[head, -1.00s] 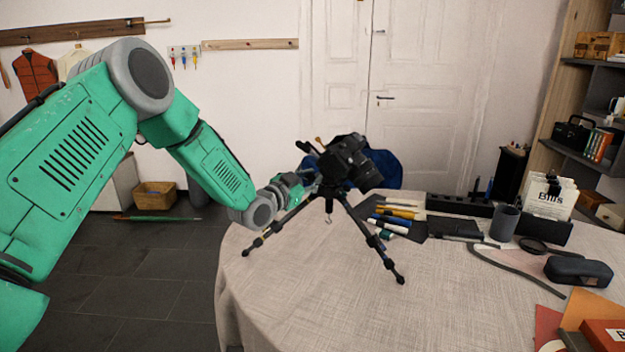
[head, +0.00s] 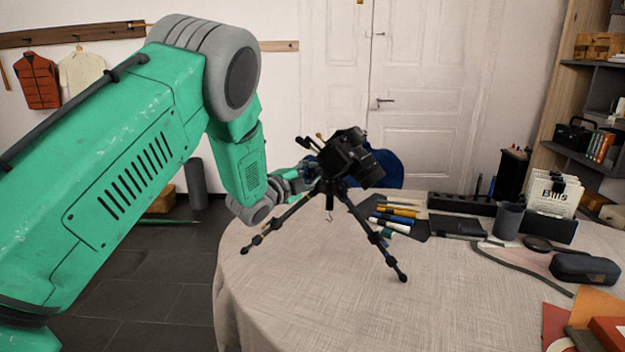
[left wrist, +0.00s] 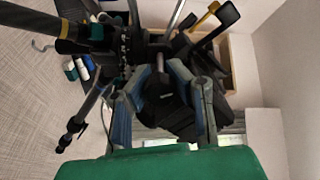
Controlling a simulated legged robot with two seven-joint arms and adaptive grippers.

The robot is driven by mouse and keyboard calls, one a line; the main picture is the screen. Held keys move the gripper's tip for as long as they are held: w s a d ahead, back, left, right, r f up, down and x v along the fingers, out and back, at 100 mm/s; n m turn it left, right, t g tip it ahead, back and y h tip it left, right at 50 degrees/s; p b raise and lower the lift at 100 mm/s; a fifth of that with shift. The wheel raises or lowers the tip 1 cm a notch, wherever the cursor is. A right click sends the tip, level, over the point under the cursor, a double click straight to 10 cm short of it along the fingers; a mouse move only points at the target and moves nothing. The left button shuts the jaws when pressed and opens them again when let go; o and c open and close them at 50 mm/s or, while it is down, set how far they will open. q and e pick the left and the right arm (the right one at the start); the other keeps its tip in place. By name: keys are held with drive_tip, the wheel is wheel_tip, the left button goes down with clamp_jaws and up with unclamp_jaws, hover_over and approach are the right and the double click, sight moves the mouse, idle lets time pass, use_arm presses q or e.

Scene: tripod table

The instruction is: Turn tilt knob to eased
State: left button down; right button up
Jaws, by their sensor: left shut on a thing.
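A black camera (head: 352,160) sits tilted on a small black tripod (head: 374,235), which stands on the round table. Several handles (head: 310,142), one with a brass-coloured tip, stick up left of the camera. My left gripper (head: 302,183) reaches the tripod head from the left, below the camera. In the left wrist view its two fingers (left wrist: 162,92) are closed around a dark knob (left wrist: 158,88) on the tripod head, which I take for the tilt knob. Any marking on it is hidden or too small to read. My right gripper is not in view.
The table (head: 290,290) has a pale cloth and is clear in front of the tripod. Several markers (head: 393,216) lie right of the tripod. A grey cup (head: 508,220), a glasses case (head: 585,268) and a letter holder (head: 552,195) stand farther right.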

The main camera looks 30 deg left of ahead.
use_arm(q)
drive_tip(key=shift+f+m+b, duration=0.15)
drive_tip(key=shift+m+b, duration=1.1)
drive_tip(key=shift+m, duration=0.95)
drive_tip(key=c, duration=1.6)
unclamp_jaws()
drive_tip(key=shift+s, duration=0.1)
drive_tip(key=shift+s, duration=0.25)
drive_tip(key=s+a, duration=0.1)
drive_tip(key=s, duration=1)
drive_tip(key=shift+s+a+f, duration=0.1)
